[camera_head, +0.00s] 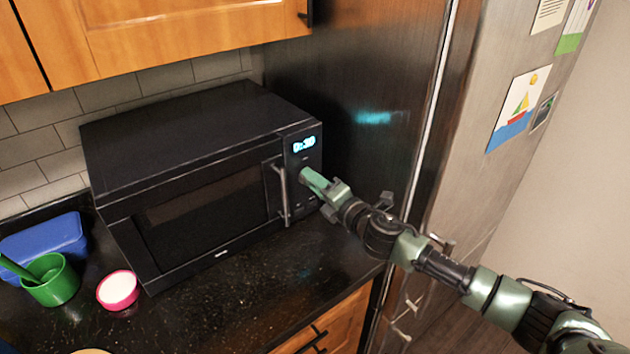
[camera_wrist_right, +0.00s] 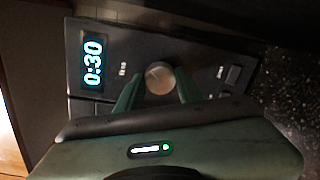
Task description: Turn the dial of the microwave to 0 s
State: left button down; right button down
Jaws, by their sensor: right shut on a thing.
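The black microwave (camera_head: 190,170) stands on the dark counter with its door shut. Its display (camera_head: 304,144) is lit, and in the right wrist view the display (camera_wrist_right: 92,62) reads 0:30. The round dial (camera_wrist_right: 159,78) shows in the right wrist view on the control panel, below the display in the head view. My right gripper (camera_head: 306,175) is at the panel, with its two green fingers (camera_wrist_right: 155,88) on either side of the dial, shut on it. In the head view the fingers hide the dial. My left gripper is not in view.
A vertical door handle (camera_head: 283,193) stands out just left of the panel. A metal fridge (camera_head: 480,120) rises to the right. A green cup (camera_head: 52,282), a pink bowl (camera_head: 118,290) and a blue container (camera_head: 45,238) sit on the counter (camera_head: 230,300) at left.

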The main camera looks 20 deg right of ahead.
jog(key=n, duration=0.3)
jog(key=n+p, duration=0.1)
jog(key=n, duration=0.2)
jog(key=shift+t+h, duration=0.3)
jog(key=shift+n, duration=0.4)
jog(key=c, duration=0.9)
grip_release()
jog(key=b+v, duration=0.2)
jog(key=v, duration=0.5)
jog(key=shift+s+d, duration=0.1)
jog(key=shift+s, duration=0.3)
